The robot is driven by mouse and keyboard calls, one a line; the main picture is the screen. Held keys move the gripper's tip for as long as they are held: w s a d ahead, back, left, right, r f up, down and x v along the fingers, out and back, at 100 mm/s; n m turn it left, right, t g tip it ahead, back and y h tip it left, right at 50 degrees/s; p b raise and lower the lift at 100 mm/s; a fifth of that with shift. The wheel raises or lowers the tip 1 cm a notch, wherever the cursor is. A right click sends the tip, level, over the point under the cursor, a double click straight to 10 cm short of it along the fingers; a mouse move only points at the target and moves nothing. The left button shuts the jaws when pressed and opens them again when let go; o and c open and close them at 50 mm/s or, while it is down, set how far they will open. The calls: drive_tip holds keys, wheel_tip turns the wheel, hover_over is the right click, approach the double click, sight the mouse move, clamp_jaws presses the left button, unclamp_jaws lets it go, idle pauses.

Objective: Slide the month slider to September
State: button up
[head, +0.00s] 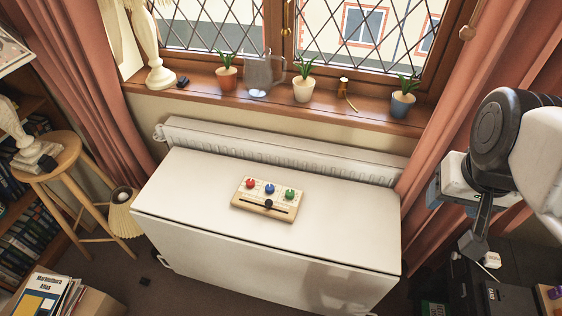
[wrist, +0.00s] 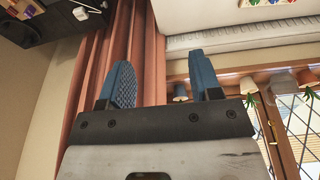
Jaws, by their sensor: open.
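A small wooden board (head: 246,203) lies on the white table, with red, blue and green knobs along its back. A dark slot runs along its front, with a black slider knob (head: 268,204) near the middle of the slot. Month labels are too small to read. My gripper (head: 433,194) is at the right, raised in front of the curtain, far from the board. In the wrist view my gripper (wrist: 165,82) shows its two blue fingers apart, with nothing between them. Coloured bits at that view's top right edge look like part of the board.
The white table (head: 330,222) is otherwise clear. A radiator (head: 290,152) stands behind it. The windowsill above holds potted plants, a glass jug (head: 263,72) and a statue. A wooden stool (head: 65,150) is at the left. Pink curtains hang on both sides.

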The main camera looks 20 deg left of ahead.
drive_tip(key=shift+c, duration=0.2)
drive_tip(key=w+a+f+n, duration=0.3)
drive_tip(key=w+a+f, duration=0.1)
drive_tip(key=w+a, duration=0.4)
drive_tip(key=n+h, duration=0.1)
drive_tip(key=n, duration=0.7)
hover_over(269, 204)
drive_tip(key=a, duration=0.1)
drive_tip(key=shift+g, duration=0.4)
wheel_tip(269, 204, down, 25)
drive_tip(key=shift+s+a+r, duration=0.1)
drive_tip(key=shift+r, duration=0.1)
drive_tip(key=shift+a+f, duration=0.15)
drive_tip(key=shift+a, duration=0.05)
drive_tip(key=shift+f, duration=0.1)
